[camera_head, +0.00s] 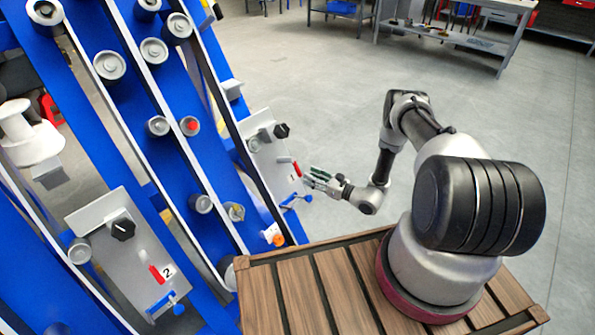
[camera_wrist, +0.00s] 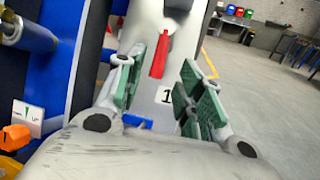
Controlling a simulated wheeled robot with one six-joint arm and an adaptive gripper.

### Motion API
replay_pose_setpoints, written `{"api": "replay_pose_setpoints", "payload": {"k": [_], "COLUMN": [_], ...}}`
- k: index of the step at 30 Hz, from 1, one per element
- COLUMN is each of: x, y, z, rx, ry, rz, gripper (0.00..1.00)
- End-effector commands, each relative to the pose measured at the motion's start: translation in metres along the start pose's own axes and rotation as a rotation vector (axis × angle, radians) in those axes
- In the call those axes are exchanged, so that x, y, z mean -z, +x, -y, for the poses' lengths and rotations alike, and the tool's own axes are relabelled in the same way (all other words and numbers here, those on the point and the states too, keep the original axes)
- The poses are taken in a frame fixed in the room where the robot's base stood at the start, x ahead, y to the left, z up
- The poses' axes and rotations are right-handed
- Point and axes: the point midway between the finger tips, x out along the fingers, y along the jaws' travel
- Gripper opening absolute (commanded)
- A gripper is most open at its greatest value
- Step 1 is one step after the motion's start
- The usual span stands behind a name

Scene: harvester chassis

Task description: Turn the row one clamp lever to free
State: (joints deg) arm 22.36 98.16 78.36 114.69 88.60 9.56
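The row one panel (camera_head: 262,165) is a grey plate marked 1 on the blue chassis. Its red clamp lever (camera_head: 296,169) sits near the panel's right edge. In the wrist view the red lever (camera_wrist: 160,55) stands roughly upright above the label 1 (camera_wrist: 167,96). My gripper (camera_head: 314,178) is just right of the lever. In the wrist view my gripper (camera_wrist: 163,78) has its green-padded fingers spread, with the lever showing between them. Nothing is visibly gripped; I cannot tell whether the fingertips reach past the lever.
A blue handle (camera_head: 295,201) is below the lever, and a black knob (camera_head: 282,130) above it. The row two panel (camera_head: 110,255) is at lower left with its own red lever (camera_head: 156,272). An orange part (camera_wrist: 14,137) shows left in the wrist view. Open floor lies right.

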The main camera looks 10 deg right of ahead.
Motion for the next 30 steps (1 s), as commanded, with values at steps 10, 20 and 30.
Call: {"api": "replay_pose_setpoints", "payload": {"k": [10, 20, 30], "x": [0.000, 0.000, 0.000], "y": [0.056, 0.072, 0.072], "z": [-0.001, -0.001, -0.001], "rx": [-0.003, -0.002, -0.002], "ry": [-0.002, -0.001, -0.001], "rz": [-0.001, -0.001, -0.001], "gripper": [0.37, 0.37, 0.00]}}
